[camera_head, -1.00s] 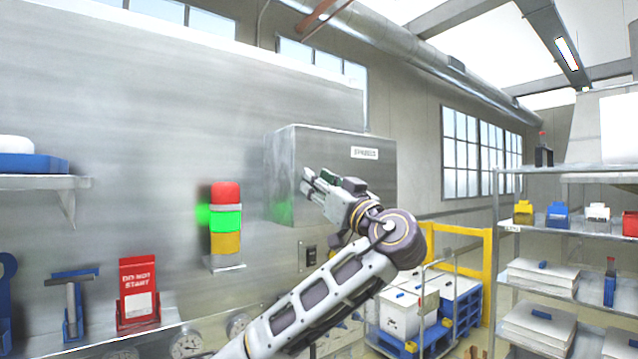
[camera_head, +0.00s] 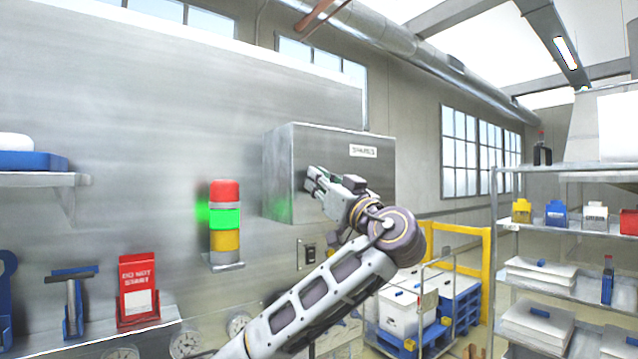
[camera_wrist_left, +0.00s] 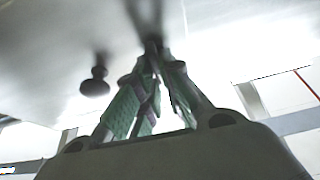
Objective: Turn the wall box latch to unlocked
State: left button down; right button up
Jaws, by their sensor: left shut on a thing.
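The wall box (camera_head: 290,165) is a grey metal cabinet with a "SPARES" label, mounted on the wall in the middle of the head view. My left gripper (camera_head: 312,180) is at the box's front face, below and left of the label. In the left wrist view its green-padded fingers (camera_wrist_left: 150,95) are shut on a dark, blurred part at the box face, which appears to be the latch (camera_wrist_left: 150,42). The fingers hide most of it, so its angle cannot be told. A dark round knob (camera_wrist_left: 95,82) stands out from the face beside the fingers. My right gripper is not in view.
A red, green and yellow signal light (camera_head: 225,225) stands on the wall left of the box. A switch (camera_head: 308,252) sits below the box. A shelf rack (camera_head: 560,225) with bins is at the right, and a cart (camera_head: 410,310) stands behind my arm.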

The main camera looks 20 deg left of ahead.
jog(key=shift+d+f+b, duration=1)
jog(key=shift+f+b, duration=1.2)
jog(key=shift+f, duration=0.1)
pick_arm(q)
jog(key=m+h+p, duration=0.1)
jog(key=m+h, duration=0.2)
jog(key=m, duration=0.4)
jog(key=m+t+h+p, duration=0.1)
jog(key=m+h+p, duration=0.1)
jog(key=m, duration=0.5)
jog(key=m+h+p, duration=0.2)
jog(key=m+h, duration=0.1)
jog(key=m, duration=0.5)
jog(key=shift+r+t+h, duration=0.25)
jog(key=shift+t+h, duration=0.15)
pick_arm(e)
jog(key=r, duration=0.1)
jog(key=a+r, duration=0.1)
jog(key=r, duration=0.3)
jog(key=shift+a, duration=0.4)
pick_arm(q)
jog(key=shift+a, duration=0.1)
jog(key=shift+w, duration=0.1)
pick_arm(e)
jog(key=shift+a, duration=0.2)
